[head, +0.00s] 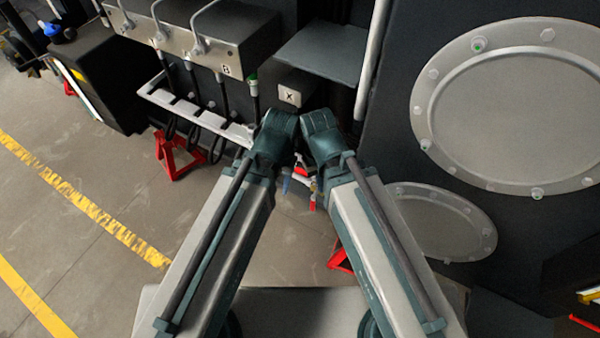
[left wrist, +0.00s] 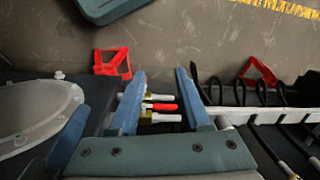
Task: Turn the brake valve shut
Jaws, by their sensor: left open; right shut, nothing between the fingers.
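The brake valve shows in the left wrist view as brass and pale fittings (left wrist: 150,118) with a red lever (left wrist: 162,106). My left gripper (left wrist: 160,82) is open, one blue finger on either side of the fittings in that view. I cannot tell whether either finger touches the lever. In the head view, red and pale parts of the valve (head: 303,177) show just below my two wrists, which mostly hide it. A blue strip at the lower left of the left wrist view looks like my right gripper (left wrist: 62,142), shut and empty beside the left one.
A rail with black hoses (head: 195,110) stands left of the wrists, below a grey box with levers (head: 185,35). Red stands (head: 176,155) are on the floor. A round bolted cover (head: 520,105) is on the dark chassis wall at right.

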